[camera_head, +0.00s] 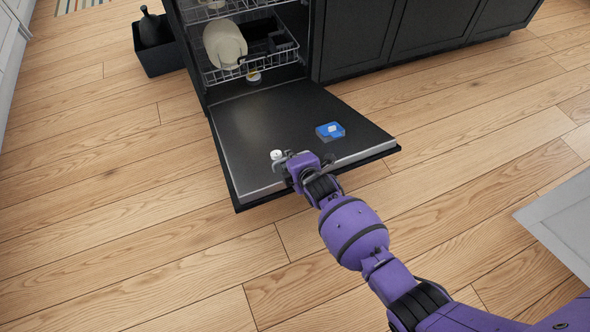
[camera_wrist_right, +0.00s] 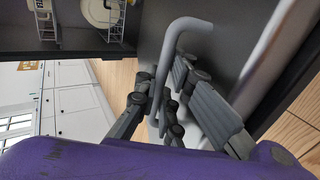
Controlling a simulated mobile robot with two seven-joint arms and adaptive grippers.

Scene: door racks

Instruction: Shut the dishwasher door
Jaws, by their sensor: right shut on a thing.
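The dishwasher door (camera_head: 255,120) is open and lies nearly flat, low over the floor, in front of the dishwasher. My right gripper (camera_head: 291,167) is at the door's outer edge, near its middle. In the right wrist view, the fingers of my right gripper (camera_wrist_right: 162,88) are shut on a grey bent bar (camera_wrist_right: 172,42), which looks like the door handle. The far end of the bar curves free of the fingers. The door's inner face also fills the middle of that view. My left gripper is not in view.
A lower rack (camera_head: 262,72) holds a pale plate (camera_head: 226,45) and dark items inside the dishwasher. A blue dispenser piece (camera_head: 330,130) is on the door's inner face. Dark cabinets (camera_head: 430,25) stand at right, a black bin (camera_head: 165,55) at left. The wooden floor around is mostly clear.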

